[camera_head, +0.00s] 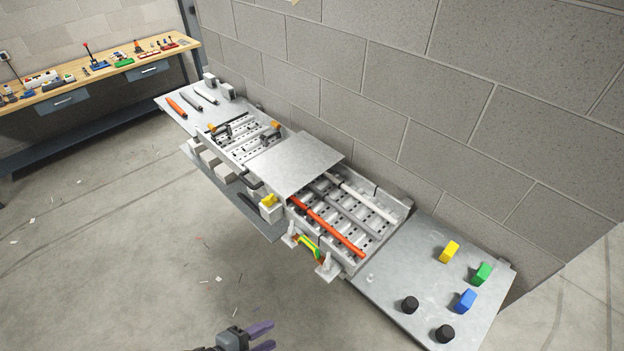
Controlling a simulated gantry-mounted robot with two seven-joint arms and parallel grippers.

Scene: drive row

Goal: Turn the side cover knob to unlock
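A small yellow knob (268,201) sits on a pale block at the near side of the metal machine (345,222), below the flat grey cover plate (290,165). I cannot tell for certain whether it is the side cover knob or which way it is turned. My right gripper is not in view.
A metal panel (385,275) at the right carries yellow, green and blue blocks and two black knobs. Orange and grey rods lie on the machine. A block wall (400,90) stands close behind. A wooden workbench (100,72) is at far left. The floor in front is mostly clear.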

